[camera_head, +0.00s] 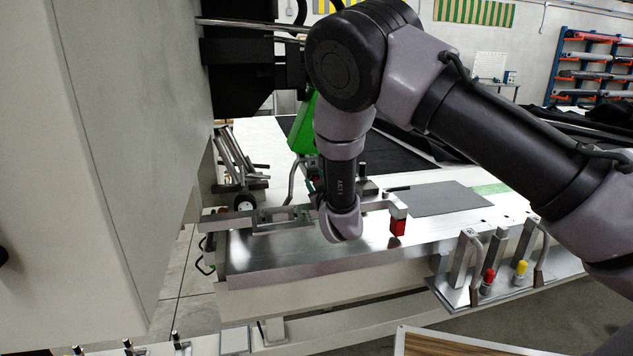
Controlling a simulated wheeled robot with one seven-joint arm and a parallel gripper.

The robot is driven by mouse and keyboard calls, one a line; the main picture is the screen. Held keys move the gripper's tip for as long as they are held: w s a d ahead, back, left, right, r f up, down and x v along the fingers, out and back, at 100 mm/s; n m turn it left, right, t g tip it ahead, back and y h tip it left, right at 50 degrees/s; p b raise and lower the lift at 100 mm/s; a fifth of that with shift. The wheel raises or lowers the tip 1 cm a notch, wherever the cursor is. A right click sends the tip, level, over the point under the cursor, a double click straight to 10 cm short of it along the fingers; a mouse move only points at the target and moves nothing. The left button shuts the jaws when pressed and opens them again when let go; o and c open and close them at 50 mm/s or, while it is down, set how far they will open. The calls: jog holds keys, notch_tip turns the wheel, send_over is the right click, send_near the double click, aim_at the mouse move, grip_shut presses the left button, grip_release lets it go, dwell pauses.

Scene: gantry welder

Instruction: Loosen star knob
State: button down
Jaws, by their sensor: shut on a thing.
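The star knob cannot be made out; my wrist covers the spot on the clamp bar where my gripper works. My gripper (317,196) shows only as a small dark part at the left edge of my wrist, low over the steel table. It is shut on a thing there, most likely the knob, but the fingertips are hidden. A grey metal clamp bar (378,203) runs behind my wrist and ends at the right in a block with a red tip (398,227). Its slotted left part (268,222) lies along the table's left end.
The steel table (300,258) carries a dark flat plate (440,198) farther right. A front shelf (505,285) holds upright tools with red and yellow caps. A large pale machine panel (110,150) stands close at the left. A green part (303,130) is behind my arm.

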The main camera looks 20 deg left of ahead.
dwell(0.3)
jog(key=shift+c, duration=1.8)
grip_release()
jog(key=shift+s, duration=0.1)
jog(key=v, duration=1)
jog(key=shift+s+d, duration=0.25)
jog(key=shift+d, duration=0.05)
